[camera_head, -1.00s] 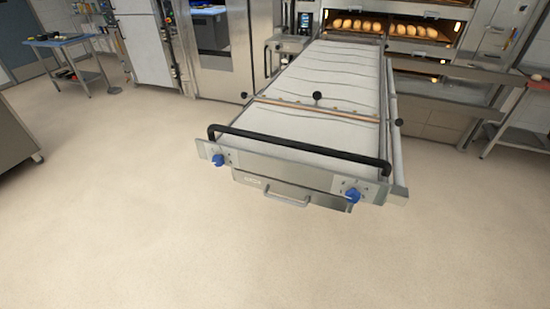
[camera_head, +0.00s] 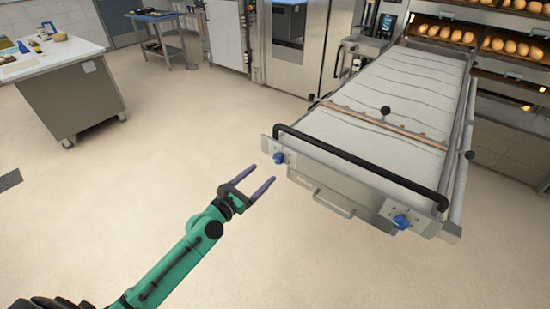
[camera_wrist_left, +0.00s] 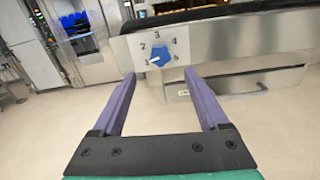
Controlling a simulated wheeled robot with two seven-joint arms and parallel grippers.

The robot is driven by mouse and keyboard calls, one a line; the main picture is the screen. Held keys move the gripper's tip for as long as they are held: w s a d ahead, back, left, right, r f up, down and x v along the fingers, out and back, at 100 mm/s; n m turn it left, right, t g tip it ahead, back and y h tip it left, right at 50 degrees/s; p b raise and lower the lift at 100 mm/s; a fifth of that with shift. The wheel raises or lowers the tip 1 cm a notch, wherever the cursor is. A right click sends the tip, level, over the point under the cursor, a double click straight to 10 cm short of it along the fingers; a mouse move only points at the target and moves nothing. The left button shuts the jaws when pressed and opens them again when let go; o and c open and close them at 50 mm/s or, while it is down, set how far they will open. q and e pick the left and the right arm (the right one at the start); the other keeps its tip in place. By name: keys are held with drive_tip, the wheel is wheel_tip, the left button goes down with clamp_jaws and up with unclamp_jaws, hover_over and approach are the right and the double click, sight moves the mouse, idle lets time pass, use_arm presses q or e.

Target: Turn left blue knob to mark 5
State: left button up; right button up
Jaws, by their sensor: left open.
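The left blue knob (camera_head: 279,158) sits on the left end of the loader's steel front panel. In the left wrist view the knob (camera_wrist_left: 160,57) is centred on a plate with printed numbers; 2, 3 and 4 are readable around its top. Its white pointer points left and slightly down, below the 2. My left gripper (camera_head: 263,173) is open and empty. Its purple fingers point toward the knob from the front left, apart from it. In the wrist view the fingertips (camera_wrist_left: 160,74) lie to either side of and below the knob. My right gripper is not in view.
A second blue knob (camera_head: 402,222) is on the panel's right end. A black bar (camera_head: 350,160) runs above the panel, and a metal handle (camera_head: 333,204) sticks out below. A worktable (camera_head: 62,57) stands at the far left. The floor in front is clear.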

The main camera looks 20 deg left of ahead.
sight(276, 161)
use_arm(q)
drive_tip(key=x, duration=0.8)
clamp_jaws()
